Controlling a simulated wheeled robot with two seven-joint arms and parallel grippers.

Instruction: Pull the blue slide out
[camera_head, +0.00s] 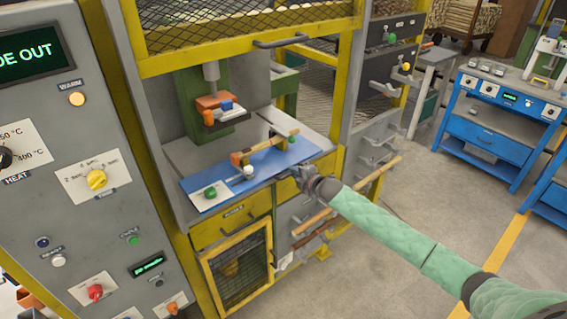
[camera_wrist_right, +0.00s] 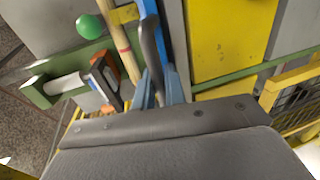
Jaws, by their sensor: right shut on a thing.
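The blue slide (camera_head: 268,171) is a flat blue plate in the open bay of the yellow-framed machine. A wooden bar with an orange end (camera_head: 265,147) lies over it, and a white ball knob (camera_head: 248,171) and a green knob (camera_head: 210,192) stand near its front. My right gripper (camera_head: 299,173) is at the slide's front edge. In the right wrist view the fingers (camera_wrist_right: 161,85) are shut on a dark curved handle (camera_wrist_right: 152,42) beside a blue strip. How the handle joins the slide is partly hidden. My left gripper is out of view.
A grey control panel (camera_head: 95,150) with knobs stands close on the left. Below the slide are a yellow drawer front (camera_head: 222,226) and a mesh cage (camera_head: 237,269). Blue workbenches (camera_head: 490,135) stand to the right. The floor in front is open.

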